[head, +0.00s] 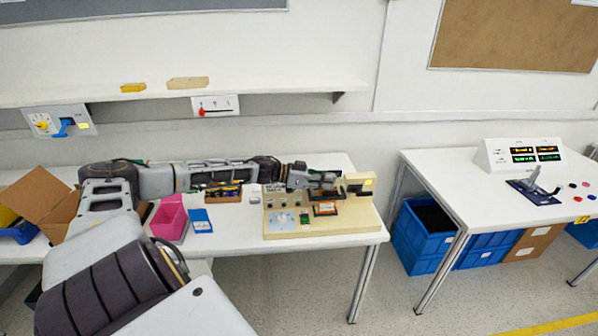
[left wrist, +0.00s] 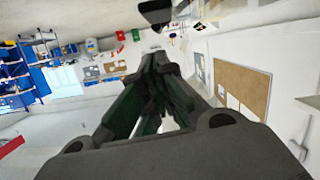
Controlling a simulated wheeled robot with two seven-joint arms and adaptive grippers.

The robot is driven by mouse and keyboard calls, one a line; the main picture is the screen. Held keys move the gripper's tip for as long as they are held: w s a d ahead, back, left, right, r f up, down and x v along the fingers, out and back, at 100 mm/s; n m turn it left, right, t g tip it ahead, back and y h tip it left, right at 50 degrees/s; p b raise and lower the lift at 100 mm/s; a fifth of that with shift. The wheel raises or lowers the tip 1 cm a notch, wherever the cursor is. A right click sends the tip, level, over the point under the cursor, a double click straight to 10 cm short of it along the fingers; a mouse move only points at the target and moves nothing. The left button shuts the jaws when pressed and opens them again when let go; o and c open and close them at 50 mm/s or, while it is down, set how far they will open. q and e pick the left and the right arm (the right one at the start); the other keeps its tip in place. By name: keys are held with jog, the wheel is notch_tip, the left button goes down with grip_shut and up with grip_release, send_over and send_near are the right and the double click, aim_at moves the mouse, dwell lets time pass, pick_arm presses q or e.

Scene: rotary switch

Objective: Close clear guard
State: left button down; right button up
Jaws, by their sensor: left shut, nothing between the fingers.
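A beige panel (head: 345,224) lies on the white table and carries several small devices. A beige upright block with a yellow label (head: 368,182) stands at its back right. A black-framed unit with an orange face (head: 325,209) sits in front of it. I cannot make out the clear guard; it may be too small or hidden by my gripper. My left gripper (head: 335,182) is shut and empty over the back of the panel, just left of the upright block. In the left wrist view its fingers (left wrist: 160,60) are together with nothing between them. My right gripper is not in view.
A pink bin (head: 172,220), a blue box (head: 201,221) and a brown tray (head: 223,195) stand left of the panel. A wall shelf (head: 270,91) runs behind. A second table (head: 470,190) with a control unit stands right, across a gap.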

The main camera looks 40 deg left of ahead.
pick_arm(q)
jog(key=shift+r+p, duration=0.4)
jog(key=shift+r, duration=0.25)
jog(key=shift+s+a, duration=0.1)
jog(key=shift+s, duration=0.05)
jog(key=shift+s+a, duration=0.25)
jog(key=shift+s, duration=0.05)
jog(key=p+v, duration=0.6)
jog(key=v, duration=0.3)
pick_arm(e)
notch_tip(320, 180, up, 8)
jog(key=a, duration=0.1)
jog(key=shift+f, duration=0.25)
pick_arm(q)
jog(key=shift+d, duration=0.2)
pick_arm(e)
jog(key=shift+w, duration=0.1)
